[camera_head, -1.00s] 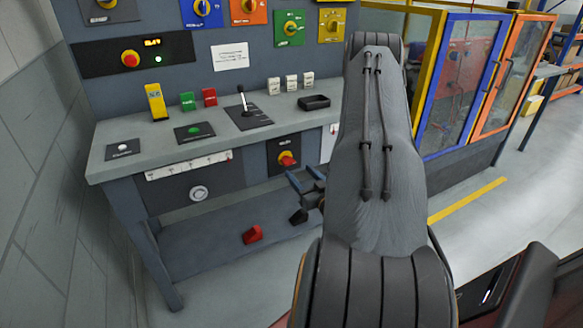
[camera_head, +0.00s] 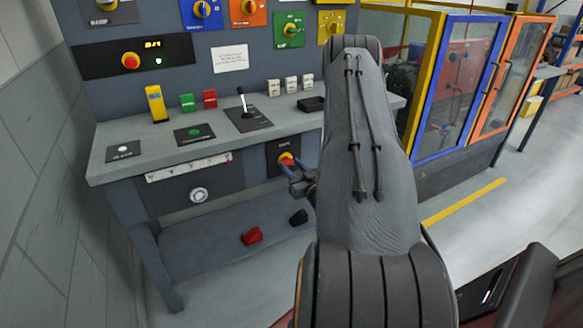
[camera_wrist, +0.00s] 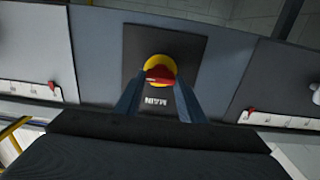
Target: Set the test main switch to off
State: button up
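The main switch is a red handle on a yellow disc, on a dark plate on the front of the bench. It shows in the head view (camera_head: 287,161), partly hidden by my gripper, and in the wrist view (camera_wrist: 160,71). White lettering that appears to read MAIN stands beside it in the wrist view. My gripper (camera_head: 292,172) is at the switch in the head view. In the wrist view, its two fingers (camera_wrist: 158,92) are apart, one on each side of the red handle. I cannot tell whether they touch it.
White strips with small red levers (camera_wrist: 251,112) flank the switch plate. The bench top (camera_head: 150,145) above carries buttons, a joystick (camera_head: 243,103) and a yellow block (camera_head: 156,103). A red object (camera_head: 252,236) and a black one (camera_head: 298,217) lie on the lower shelf.

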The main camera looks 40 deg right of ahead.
jog(key=shift+c, duration=0.6)
jog(key=shift+n, duration=0.4)
jog(key=n, duration=0.4)
jog(key=shift+a, duration=0.1)
jog(key=n, duration=0.9)
jog(key=shift+a+f, duration=0.1)
jog(key=shift+f+n, duration=0.1)
jog(key=shift+n, duration=1.9)
